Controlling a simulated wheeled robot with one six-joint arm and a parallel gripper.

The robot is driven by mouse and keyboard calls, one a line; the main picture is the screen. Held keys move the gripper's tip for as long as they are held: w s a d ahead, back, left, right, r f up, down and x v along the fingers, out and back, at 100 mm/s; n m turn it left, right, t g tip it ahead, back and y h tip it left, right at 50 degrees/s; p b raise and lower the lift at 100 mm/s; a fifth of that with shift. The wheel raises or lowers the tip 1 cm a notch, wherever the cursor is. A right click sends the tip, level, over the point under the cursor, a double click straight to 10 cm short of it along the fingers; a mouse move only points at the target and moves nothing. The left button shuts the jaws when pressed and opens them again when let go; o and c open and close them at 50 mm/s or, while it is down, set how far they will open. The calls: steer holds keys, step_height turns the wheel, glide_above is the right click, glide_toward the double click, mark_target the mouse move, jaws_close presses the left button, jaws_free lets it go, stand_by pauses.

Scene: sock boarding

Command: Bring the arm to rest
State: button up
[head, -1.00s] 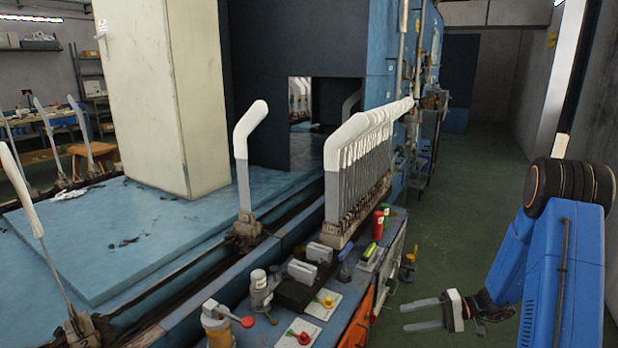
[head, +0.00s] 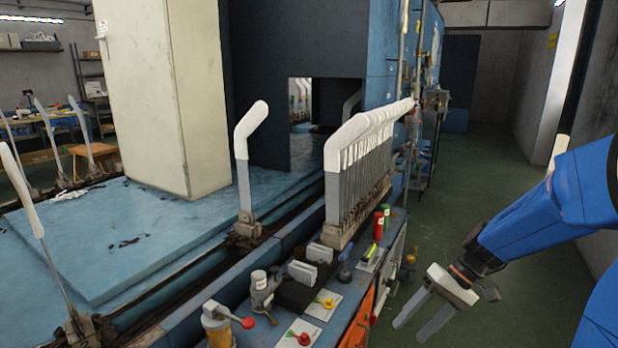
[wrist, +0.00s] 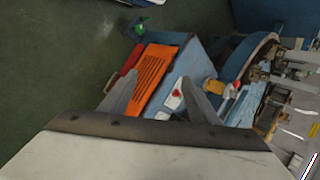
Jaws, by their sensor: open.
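My gripper (head: 424,315) is at the lower right of the head view, right of the machine's front edge and over the green floor. Its two grey fingers stand apart and point down and to the left, with nothing between them. My blue arm reaches in from the right edge. In the wrist view both fingertips of my gripper (wrist: 158,88) show, apart and empty, with the orange panel (wrist: 153,75) of the machine in the background beyond them.
A row of white socks on boards (head: 365,135) stands along the machine edge. One socked board (head: 250,130) stands alone to its left. Control plates with levers (head: 322,304) and red and green cylinders (head: 379,222) sit nearby. The green floor (head: 455,200) is clear.

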steer(key=s+d+r+t+h, duration=0.1)
steer(key=s+r+t+h, duration=0.2)
steer(key=s, duration=0.5)
steer(key=s+d+r+t+h, duration=0.2)
steer(key=s+r+t+h, duration=0.1)
steer(key=s+r, duration=0.3)
steer(key=shift+s+d+r+m+t+h, duration=0.3)
steer(key=shift+s+h, duration=0.4)
steer(key=shift+s, duration=0.6)
steer(key=shift+c, duration=0.7)
